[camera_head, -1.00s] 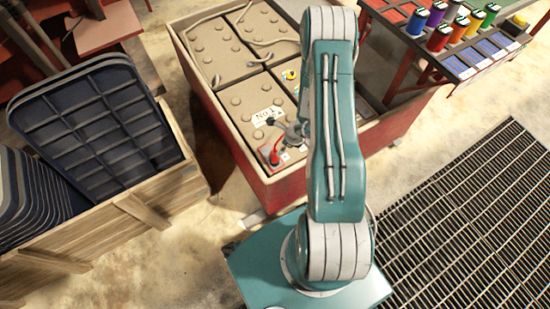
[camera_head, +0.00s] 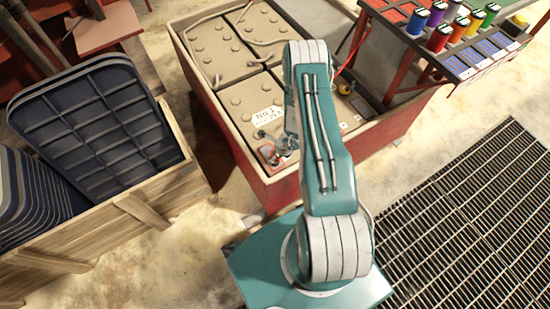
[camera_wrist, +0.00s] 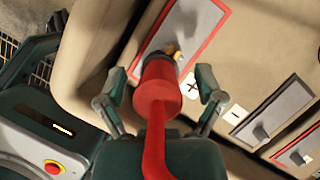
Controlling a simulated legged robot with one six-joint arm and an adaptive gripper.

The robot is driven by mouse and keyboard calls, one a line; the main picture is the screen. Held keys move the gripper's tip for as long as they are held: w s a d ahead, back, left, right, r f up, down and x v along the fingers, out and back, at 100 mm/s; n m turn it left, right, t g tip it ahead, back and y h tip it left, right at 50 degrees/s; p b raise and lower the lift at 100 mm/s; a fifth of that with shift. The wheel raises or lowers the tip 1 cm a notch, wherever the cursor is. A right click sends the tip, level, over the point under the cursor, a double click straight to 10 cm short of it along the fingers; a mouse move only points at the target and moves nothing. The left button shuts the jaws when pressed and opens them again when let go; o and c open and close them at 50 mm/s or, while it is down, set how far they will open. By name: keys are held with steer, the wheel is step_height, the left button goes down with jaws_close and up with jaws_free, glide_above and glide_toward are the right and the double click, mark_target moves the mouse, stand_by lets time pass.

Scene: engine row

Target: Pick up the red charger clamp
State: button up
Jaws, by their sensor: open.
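The red charger clamp (camera_wrist: 160,90) stands at a metal terminal on a red-edged plate beside a plus label in the wrist view. Its red cable runs down over my gripper's palm. My gripper (camera_wrist: 162,82) is open, with one finger on each side of the clamp and a gap visible on both sides. In the head view my arm hides most of my gripper. A small red part (camera_head: 267,152) shows at the near left corner of the battery, but I cannot tell whether it is the clamp.
Large beige batteries (camera_head: 217,50) fill a red crate (camera_head: 290,190). Another plate with a minus label (camera_wrist: 273,112) lies to the right. A wooden crate (camera_head: 140,215) with dark panels stands left.

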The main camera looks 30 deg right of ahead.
jaws_close()
steer(key=shift+r, duration=0.1)
